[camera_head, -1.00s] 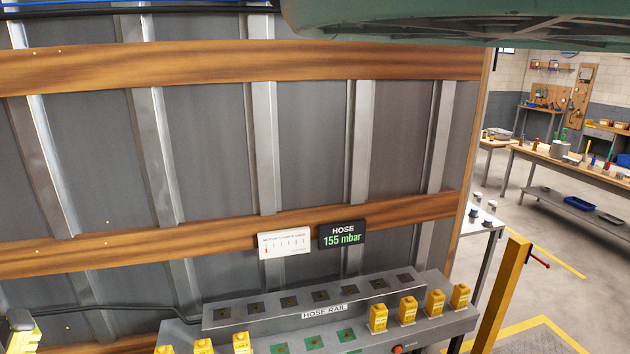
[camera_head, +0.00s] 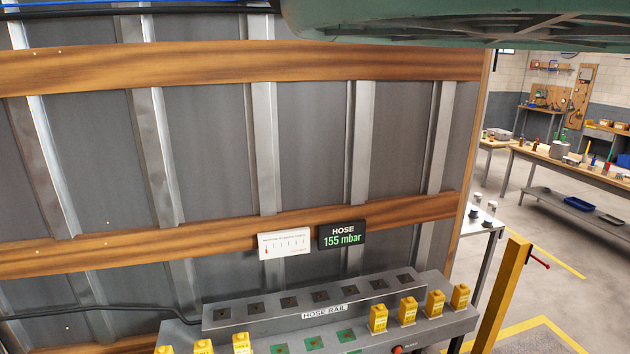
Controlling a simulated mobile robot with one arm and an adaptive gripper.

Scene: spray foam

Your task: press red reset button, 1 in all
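A small red button (camera_head: 397,349) sits on the front of the grey hose rail console (camera_head: 460,325), at the bottom edge of the head view. Only its upper part shows, and a label beside it is too small to read. A dark display (camera_head: 342,235) above the console reads "HOSE 155 mbar". My gripper is not in view, so its distance from the button cannot be told.
Yellow blocks (camera_head: 407,311) stand on the console at both ends, with green-marked sockets (camera_head: 314,343) between. A dark hose (camera_head: 110,310) runs along the wall at left. A yellow post (camera_head: 502,295) stands at right. A green body (camera_head: 450,22) overhangs the top.

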